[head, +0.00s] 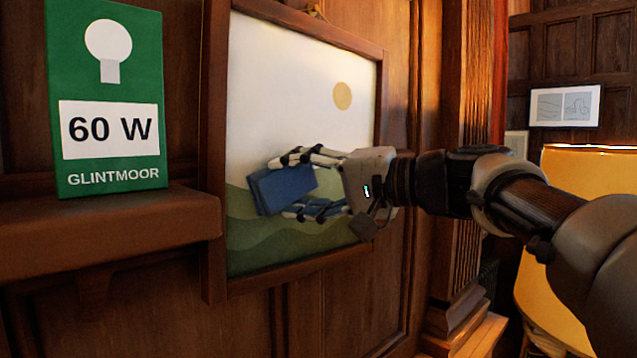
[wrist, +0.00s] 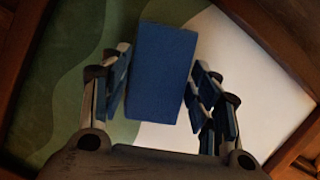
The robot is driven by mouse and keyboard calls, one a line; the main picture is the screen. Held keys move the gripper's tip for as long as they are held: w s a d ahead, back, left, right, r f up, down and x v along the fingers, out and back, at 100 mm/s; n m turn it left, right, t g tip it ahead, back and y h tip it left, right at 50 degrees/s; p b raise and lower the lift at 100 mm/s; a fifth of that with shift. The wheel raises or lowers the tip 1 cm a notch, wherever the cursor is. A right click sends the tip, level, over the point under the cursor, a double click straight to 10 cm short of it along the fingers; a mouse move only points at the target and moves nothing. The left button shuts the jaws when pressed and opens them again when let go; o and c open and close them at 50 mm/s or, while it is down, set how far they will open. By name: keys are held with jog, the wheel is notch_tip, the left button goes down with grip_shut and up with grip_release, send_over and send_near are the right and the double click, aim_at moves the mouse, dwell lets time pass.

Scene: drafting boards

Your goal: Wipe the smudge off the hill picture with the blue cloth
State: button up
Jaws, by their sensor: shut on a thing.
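The hill picture (head: 300,75) hangs on the wood wall in a brown frame, with green hills, a pale sky and a tan sun; it also shows in the wrist view (wrist: 250,95). My gripper (head: 292,185) is in front of its left middle part, shut on the blue cloth (head: 281,190), which looks like a folded block. In the wrist view the cloth (wrist: 160,75) sits between the two fingers. I cannot tell whether the cloth touches the picture. No smudge is visible; the cloth and gripper hide part of the picture.
A green 60 W box (head: 108,180) stands on a wooden shelf (head: 110,235) left of the picture. A yellow panel-like thing (head: 585,215) stands at the right. A small framed picture (head: 564,106) hangs on the far wall.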

aim_at(270, 184)
jog(key=shift+w+d+f+p, duration=0.3)
jog(key=shift+w+d+p, duration=0.2)
jog(key=shift+w+d, duration=0.8)
jog(key=shift+w+d+f+p, duration=0.35)
jog(key=shift+w+d+p, duration=0.1)
jog(key=shift+w+d, duration=0.8)
jog(key=shift+w+d+f+p, duration=0.3)
jog(key=shift+w+d+p, duration=0.2)
jog(key=shift+w+d, duration=0.8)
jog(key=shift+w+a, duration=0.15)
jog(key=shift+a, duration=0.15)
jog(key=shift+s+a+r+b, duration=0.2)
jog(key=shift+s+a+b, duration=0.4)
jog(key=shift+s+a, duration=0.2)
jog(key=shift+s+a+r+b, duration=0.15)
jog(key=shift+s+a+b, duration=0.5)
jog(key=shift+s, duration=0.15)
jog(key=shift+s+a+r+b, duration=0.2)
jog(key=shift+s+a+b, duration=0.35)
jog(key=shift+s+a, duration=0.25)
jog(key=shift+s+a+r+b, duration=0.2)
jog(key=shift+s+a+b, duration=0.25)
jog(key=shift+s+a, duration=0.35)
jog(key=shift+s+a+r+b, duration=0.2)
jog(key=shift+s+a+b, duration=0.3)
jog(key=shift+s, duration=0.4)
jog(key=shift+s+a, duration=0.1)
jog(key=shift+a, duration=0.1)
